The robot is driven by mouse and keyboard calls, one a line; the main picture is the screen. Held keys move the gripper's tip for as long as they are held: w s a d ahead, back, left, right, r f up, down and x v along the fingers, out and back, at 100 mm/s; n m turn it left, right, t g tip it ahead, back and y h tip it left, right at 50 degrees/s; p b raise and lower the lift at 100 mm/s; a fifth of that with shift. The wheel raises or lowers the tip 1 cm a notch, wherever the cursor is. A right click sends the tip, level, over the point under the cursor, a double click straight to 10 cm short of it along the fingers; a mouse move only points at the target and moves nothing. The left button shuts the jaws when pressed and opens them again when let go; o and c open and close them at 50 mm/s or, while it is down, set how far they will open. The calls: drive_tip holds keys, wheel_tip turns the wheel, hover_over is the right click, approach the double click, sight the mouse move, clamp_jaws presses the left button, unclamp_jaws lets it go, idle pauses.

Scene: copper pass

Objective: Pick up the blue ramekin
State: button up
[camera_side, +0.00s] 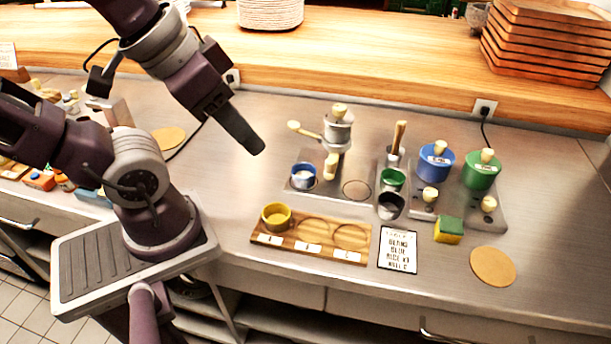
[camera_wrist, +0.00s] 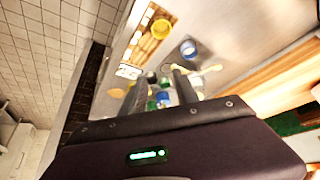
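The blue ramekin (camera_side: 303,176) is a small blue cup with a pale inside. It stands upright on the left part of a grey metal tray (camera_side: 277,193), left of a metal grinder (camera_side: 338,130). In the wrist view the blue ramekin (camera_wrist: 188,47) lies beyond the fingertips, toward the upper right. My gripper (camera_side: 254,147) hangs in the air to the left of and above the ramekin, apart from it. In the wrist view my gripper (camera_wrist: 160,76) has its two fingers spread, with nothing held between them.
A yellow ramekin (camera_side: 276,216) sits in the left place of a wooden board (camera_side: 310,238); the other places are empty. A green cup (camera_side: 393,179), a dark cup (camera_side: 390,206) and blue and green canisters (camera_side: 436,164) stand to the right. The counter left of the tray is clear.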

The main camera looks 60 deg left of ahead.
drive_tip(key=o, duration=0.8)
drive_tip(key=shift+w, duration=0.1)
